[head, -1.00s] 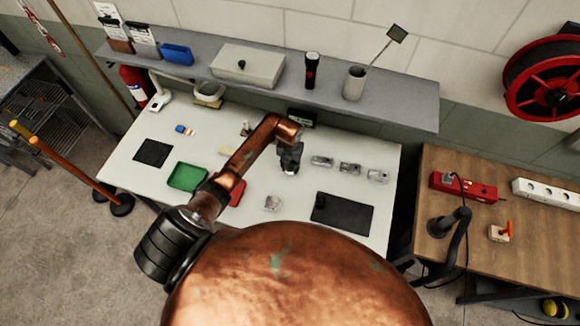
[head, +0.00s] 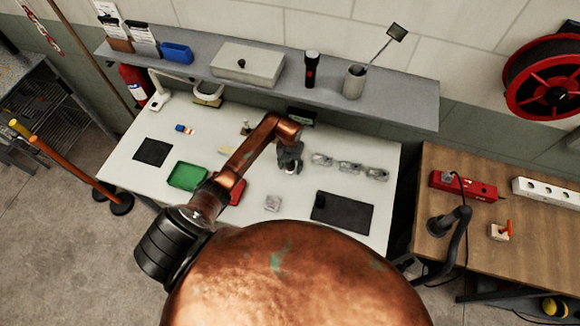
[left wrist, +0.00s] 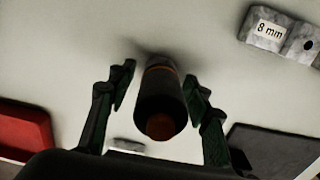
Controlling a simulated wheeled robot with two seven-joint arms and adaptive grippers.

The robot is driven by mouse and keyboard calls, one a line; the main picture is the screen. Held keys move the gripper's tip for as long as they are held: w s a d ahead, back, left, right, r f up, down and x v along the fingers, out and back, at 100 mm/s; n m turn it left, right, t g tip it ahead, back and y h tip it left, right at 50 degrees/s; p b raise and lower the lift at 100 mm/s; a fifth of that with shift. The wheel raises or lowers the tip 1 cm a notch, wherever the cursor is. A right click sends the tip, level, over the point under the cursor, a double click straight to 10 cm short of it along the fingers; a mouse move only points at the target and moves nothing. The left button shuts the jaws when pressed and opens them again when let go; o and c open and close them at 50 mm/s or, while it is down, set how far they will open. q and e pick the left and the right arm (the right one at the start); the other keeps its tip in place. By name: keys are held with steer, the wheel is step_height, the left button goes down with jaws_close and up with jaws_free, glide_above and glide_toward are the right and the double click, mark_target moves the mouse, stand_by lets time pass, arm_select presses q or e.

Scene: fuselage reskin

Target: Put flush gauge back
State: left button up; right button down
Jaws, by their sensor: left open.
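My left gripper (head: 290,168) points down over the white workbench, left of a row of grey blocks. In the left wrist view its two dark green fingers (left wrist: 160,95) are open. A dark cylinder (left wrist: 160,95) with a brownish-orange end and an orange ring stands between them, with a gap on each side. It may be the flush gauge; I cannot tell for sure. In the head view it is mostly hidden by the gripper. My right gripper is not in view.
Grey blocks (head: 349,168) stand to the right; one block reads "8 mm" (left wrist: 270,29). A black mat (head: 350,213), a small metal block (head: 272,203), a green tray (head: 187,176) and a red tray (head: 238,192) lie nearer me. A grey shelf (head: 400,112) overhangs the back.

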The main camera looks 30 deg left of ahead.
arm_select(q)
step_height(320, 180, up, 7)
steer(key=p, duration=0.5)
steer(key=shift+f, duration=0.1)
steer(key=shift+r+p, duration=0.3)
steer(key=shift+r, duration=0.15)
steer(key=shift+d+f, duration=0.1)
steer(key=shift+d, duration=0.05)
